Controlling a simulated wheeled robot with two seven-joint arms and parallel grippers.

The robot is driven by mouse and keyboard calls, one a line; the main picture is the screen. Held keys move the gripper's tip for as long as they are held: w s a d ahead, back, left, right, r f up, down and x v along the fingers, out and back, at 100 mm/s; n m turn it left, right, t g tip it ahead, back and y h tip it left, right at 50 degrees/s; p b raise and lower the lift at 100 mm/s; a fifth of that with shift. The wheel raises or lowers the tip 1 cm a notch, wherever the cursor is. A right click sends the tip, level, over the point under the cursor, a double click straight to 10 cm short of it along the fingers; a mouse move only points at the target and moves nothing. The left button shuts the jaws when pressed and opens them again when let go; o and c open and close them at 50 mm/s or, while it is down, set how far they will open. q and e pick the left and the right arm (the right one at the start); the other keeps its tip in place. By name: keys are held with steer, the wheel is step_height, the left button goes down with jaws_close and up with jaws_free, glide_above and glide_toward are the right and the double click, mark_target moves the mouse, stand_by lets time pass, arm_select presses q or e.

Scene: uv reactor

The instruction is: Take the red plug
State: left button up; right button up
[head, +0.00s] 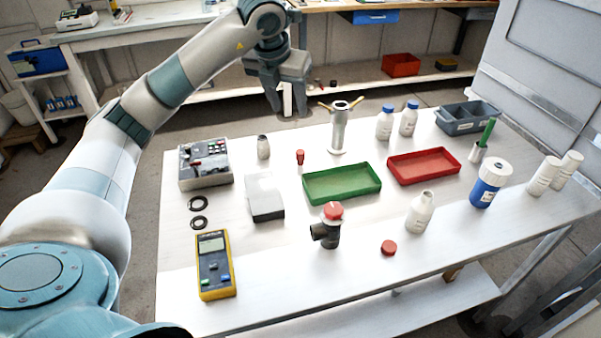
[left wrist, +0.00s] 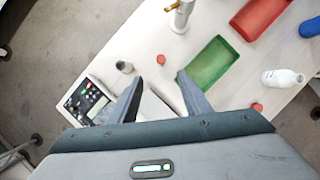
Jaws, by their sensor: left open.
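A small red plug (head: 300,155) stands upright on the white table, just left of the green tray. In the left wrist view the red plug (left wrist: 160,60) shows beyond the gap between my fingertips. My left gripper (head: 287,100) hangs open and empty beyond the back edge of the table, pointing down. Its two fingers (left wrist: 159,80) are apart in the left wrist view. It is clear of the plug and touches nothing. My right gripper is not in view.
The green tray (head: 342,197), a grey-white box (head: 264,211), a small grey bottle (head: 263,147) and a metal stand (head: 338,130) surround the plug. A red-topped black elbow (head: 330,229) and a loose red cap (head: 389,247) are nearer the front. The table's front strip is mostly clear.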

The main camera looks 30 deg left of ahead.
arm_select(q)
steer(key=shift+f+b, duration=0.45)
steer(key=shift+f, duration=0.45)
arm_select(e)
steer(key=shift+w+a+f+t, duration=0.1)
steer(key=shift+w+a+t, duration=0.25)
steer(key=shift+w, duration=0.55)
arm_select(q)
steer(key=shift+f, duration=0.1)
steer(key=p, duration=0.3)
glide_above(300, 158)
steer(key=s, duration=0.1)
step_height(300, 158, down, 11)
steer(key=shift+s, duration=0.15)
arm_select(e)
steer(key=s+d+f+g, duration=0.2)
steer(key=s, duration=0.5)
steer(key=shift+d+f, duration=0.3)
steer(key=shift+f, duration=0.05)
arm_select(q)
steer(key=shift+a, duration=0.1)
steer(key=shift+f, duration=0.15)
